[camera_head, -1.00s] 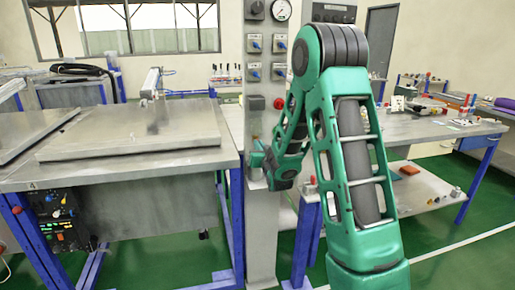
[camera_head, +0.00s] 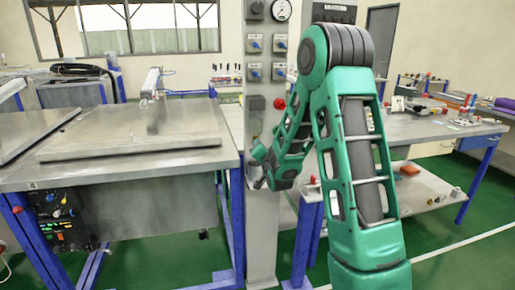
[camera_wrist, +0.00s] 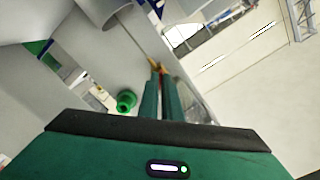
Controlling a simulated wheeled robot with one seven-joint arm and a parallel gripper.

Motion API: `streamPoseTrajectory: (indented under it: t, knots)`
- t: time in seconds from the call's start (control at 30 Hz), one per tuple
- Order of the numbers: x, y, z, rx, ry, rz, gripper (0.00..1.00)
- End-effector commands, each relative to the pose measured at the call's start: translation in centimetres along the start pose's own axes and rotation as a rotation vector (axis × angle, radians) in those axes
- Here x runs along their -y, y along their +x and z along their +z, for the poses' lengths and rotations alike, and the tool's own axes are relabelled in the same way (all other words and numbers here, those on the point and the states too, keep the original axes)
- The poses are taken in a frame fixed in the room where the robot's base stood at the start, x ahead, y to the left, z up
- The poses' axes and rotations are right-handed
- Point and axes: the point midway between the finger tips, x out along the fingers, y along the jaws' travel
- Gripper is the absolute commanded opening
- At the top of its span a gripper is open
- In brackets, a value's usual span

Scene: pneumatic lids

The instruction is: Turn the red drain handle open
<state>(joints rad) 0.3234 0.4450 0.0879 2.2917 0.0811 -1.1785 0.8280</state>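In the head view my gripper (camera_head: 259,168) is in front of the lower grey column (camera_head: 262,235), right of the left workbench. I cannot make out a red drain handle for certain. A red round knob (camera_head: 279,103) is on the column above my gripper, and a small red piece (camera_head: 312,179) tops a blue post to the right.
The left workbench (camera_head: 200,165) carries a large grey lid (camera_head: 130,140). Its blue leg (camera_head: 237,215) stands close to the column. A gauge (camera_head: 282,10) and several blue-knobbed switches (camera_head: 254,44) are higher up the column. A right workbench (camera_head: 430,130) holds small parts.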

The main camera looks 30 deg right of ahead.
Motion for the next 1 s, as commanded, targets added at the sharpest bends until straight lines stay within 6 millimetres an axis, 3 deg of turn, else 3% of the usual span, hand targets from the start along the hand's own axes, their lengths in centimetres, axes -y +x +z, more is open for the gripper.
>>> streamPoseTrajectory:
  t: [0.47,0.57,1.0]
  knots:
    - [-0.39,-0.22,0.52,0.012,0.015,0.01,0.0]
    - [-0.35,-0.19,0.45,0.01,0.015,0.008,0.23]
    - [-0.47,-0.48,-0.16,-0.001,0.013,0.008,0.23]
